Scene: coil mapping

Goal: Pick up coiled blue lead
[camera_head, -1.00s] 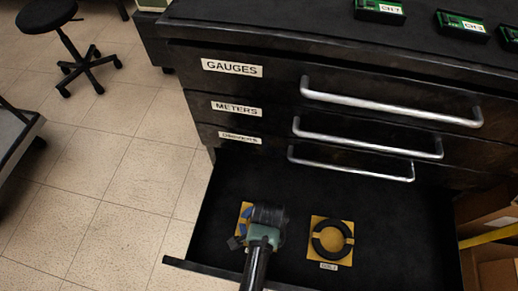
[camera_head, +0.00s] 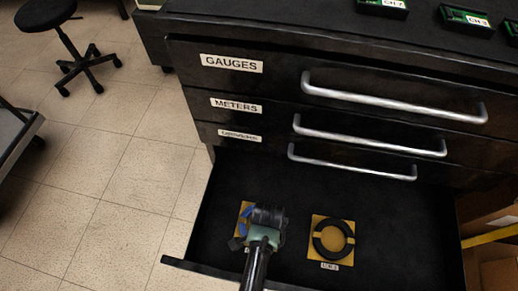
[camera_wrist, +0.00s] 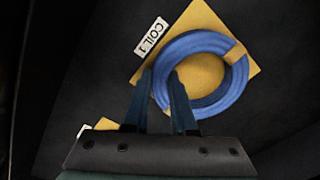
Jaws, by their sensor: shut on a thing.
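The coiled blue lead (camera_wrist: 190,43) lies on a yellow card marked COIL 1 (camera_wrist: 205,14) in the open drawer. In the wrist view, my gripper (camera_wrist: 160,78) has one finger outside the ring and one inside it, shut on the ring's left side. In the head view my gripper (camera_head: 267,214) covers most of the coil; only a bit of blue (camera_head: 246,221) shows at its left. I cannot tell whether the coil is lifted off the card.
A black coil (camera_head: 349,240) on a yellow card lies to the right in the same drawer (camera_head: 400,225). Closed drawers with silver handles (camera_head: 395,101) are above. Green boards (camera_head: 381,4) sit on the cabinet top. A stool (camera_head: 70,45) stands at the back left.

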